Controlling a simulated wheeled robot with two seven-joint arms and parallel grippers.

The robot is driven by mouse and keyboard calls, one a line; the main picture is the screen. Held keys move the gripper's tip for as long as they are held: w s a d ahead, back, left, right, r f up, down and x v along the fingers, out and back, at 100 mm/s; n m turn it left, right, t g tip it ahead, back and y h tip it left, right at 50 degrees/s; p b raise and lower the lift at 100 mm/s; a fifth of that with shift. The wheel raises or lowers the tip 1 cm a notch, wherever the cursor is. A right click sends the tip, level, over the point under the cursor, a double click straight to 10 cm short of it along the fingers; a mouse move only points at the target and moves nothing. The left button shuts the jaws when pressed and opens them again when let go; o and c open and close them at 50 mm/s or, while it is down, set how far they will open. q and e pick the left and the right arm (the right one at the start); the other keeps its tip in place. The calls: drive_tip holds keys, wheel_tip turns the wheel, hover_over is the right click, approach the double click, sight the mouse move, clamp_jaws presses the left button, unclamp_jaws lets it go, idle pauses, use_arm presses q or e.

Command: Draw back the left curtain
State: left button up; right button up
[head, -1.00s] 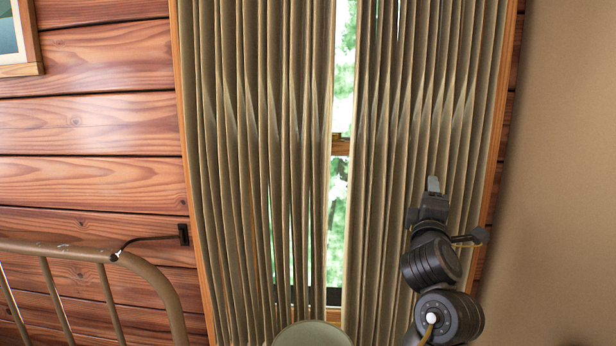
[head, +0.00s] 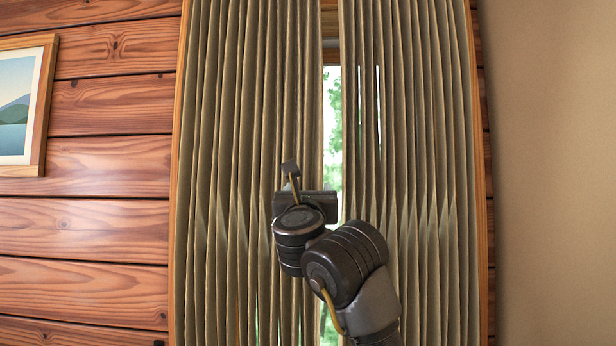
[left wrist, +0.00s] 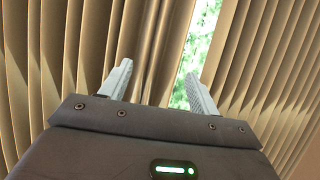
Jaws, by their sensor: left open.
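The left curtain (head: 235,130) is olive-brown, pleated, and hangs over the left part of the window. Its inner edge borders a narrow gap. My left gripper (head: 291,172) is in front of this curtain, near its inner edge. In the left wrist view the left gripper (left wrist: 162,82) is open, one finger over the left curtain (left wrist: 95,45) and the other by the gap. The curtain's edge folds appear between the fingers; I cannot tell whether they touch it. The lower part of the gap is hidden by my arm. My right gripper is not in view.
The right curtain (head: 415,130) hangs beyond the gap, where the bright window (head: 332,115) shows. A framed picture (head: 20,105) hangs on the plank wall (head: 90,225) at left. A plain beige surface (head: 555,180) fills the right side.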

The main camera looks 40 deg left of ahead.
sight(308, 183)
use_arm(q)
drive_tip(key=p+x, duration=0.2)
drive_tip(key=x, duration=0.5)
drive_tip(key=shift+w+a+p, duration=0.2)
drive_tip(key=shift+a+p, duration=0.05)
drive_tip(key=shift+p, duration=0.05)
drive_tip(key=shift+w+a+r, duration=0.2)
drive_tip(key=shift+w, duration=0.15)
drive_tip(key=shift+w+a, duration=0.1)
